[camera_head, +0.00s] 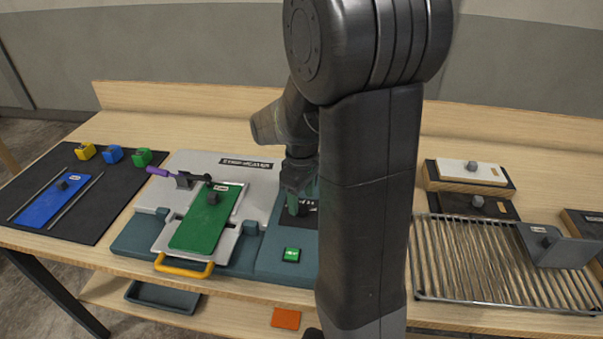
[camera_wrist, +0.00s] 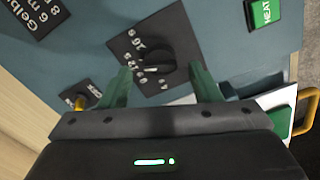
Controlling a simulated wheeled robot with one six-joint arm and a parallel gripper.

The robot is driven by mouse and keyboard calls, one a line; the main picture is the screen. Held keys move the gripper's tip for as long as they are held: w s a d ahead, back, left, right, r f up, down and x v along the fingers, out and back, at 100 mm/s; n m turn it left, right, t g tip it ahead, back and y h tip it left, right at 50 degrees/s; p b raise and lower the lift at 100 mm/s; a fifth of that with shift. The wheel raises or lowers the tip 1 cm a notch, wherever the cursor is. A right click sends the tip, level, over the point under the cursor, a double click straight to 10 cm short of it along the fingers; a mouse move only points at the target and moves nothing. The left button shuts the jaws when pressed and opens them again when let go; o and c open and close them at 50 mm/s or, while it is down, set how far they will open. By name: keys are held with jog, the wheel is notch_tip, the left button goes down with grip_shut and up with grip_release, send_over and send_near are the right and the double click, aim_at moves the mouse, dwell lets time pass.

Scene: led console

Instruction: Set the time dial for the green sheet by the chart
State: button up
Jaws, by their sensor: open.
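The time dial (camera_wrist: 155,62) is a black knob on a dark plate (camera_wrist: 128,48) with white numbers around it, several of them partly covered. My gripper (camera_wrist: 160,70) is open, with one green finger on each side of the dial; I cannot tell whether they touch it. In the head view my gripper (camera_head: 296,203) points down at the console and hides most of the dial plate. The chart (camera_wrist: 38,14) is a dark plate cut off at the wrist view's top left; "Gelb" and minute figures show in part. The green sheet (camera_head: 205,225) lies on the console's tray.
A green HEAT button (camera_wrist: 265,12) is beside the dial plate. The tray has a yellow handle (camera_head: 184,266), and a purple-ended lever (camera_head: 160,172) is behind it. A blue sheet (camera_head: 52,203) lies on a dark mat at left; a wire rack (camera_head: 480,265) stands at right.

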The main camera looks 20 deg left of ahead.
aim_at(302, 204)
notch_tip(302, 204, up, 12)
dwell(0.3)
jog(key=shift+f, duration=0.1)
notch_tip(302, 204, down, 14)
jog(key=shift+r, duration=0.1)
dwell(0.7)
